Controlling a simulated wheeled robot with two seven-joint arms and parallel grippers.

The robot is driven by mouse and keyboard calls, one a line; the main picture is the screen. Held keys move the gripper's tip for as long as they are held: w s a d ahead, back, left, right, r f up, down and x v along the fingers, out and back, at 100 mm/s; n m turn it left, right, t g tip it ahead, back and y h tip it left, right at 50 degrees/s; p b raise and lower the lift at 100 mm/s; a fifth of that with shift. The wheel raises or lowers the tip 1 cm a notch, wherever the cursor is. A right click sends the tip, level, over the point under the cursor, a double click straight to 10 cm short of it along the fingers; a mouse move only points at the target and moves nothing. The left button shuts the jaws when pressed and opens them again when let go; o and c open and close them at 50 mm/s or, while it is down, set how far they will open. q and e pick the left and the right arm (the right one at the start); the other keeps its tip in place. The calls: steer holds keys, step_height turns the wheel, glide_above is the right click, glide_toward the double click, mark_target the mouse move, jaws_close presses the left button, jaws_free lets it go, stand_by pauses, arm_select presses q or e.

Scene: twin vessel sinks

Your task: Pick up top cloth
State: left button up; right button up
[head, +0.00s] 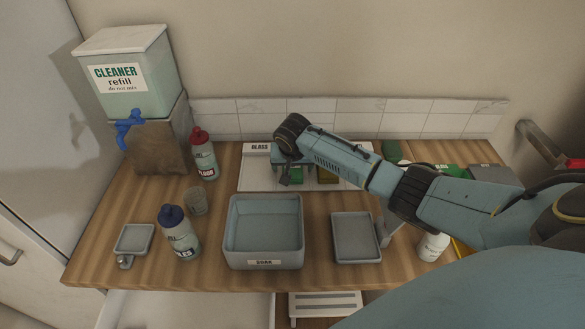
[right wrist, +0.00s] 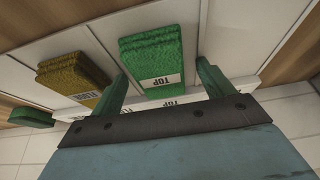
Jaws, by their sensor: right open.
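The green top cloths (right wrist: 152,55) lie in a folded stack with a TOP label in the right wrist view. The stack sits in a compartment of the white tray (right wrist: 215,40); its rail also reads TOP. My right gripper (right wrist: 162,68) is open and empty, with one finger to each side of the near end of the stack. I cannot tell whether the fingers touch it. In the head view my right gripper (head: 287,178) is over the tray, and my arm hides much of the green stack. My left gripper is not in view.
Olive floor cloths (right wrist: 72,78) lie in the neighbouring compartment. A grey soak basin (head: 264,250), a grey tray (head: 356,240), a blue-capped bottle (head: 180,235), a red-capped bottle (head: 203,155) and a glass (head: 195,201) stand on the wooden counter. A cleaner tank (head: 130,85) stands back left.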

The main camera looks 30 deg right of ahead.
steer(key=shift+f, duration=0.1)
steer(key=c, duration=1.1)
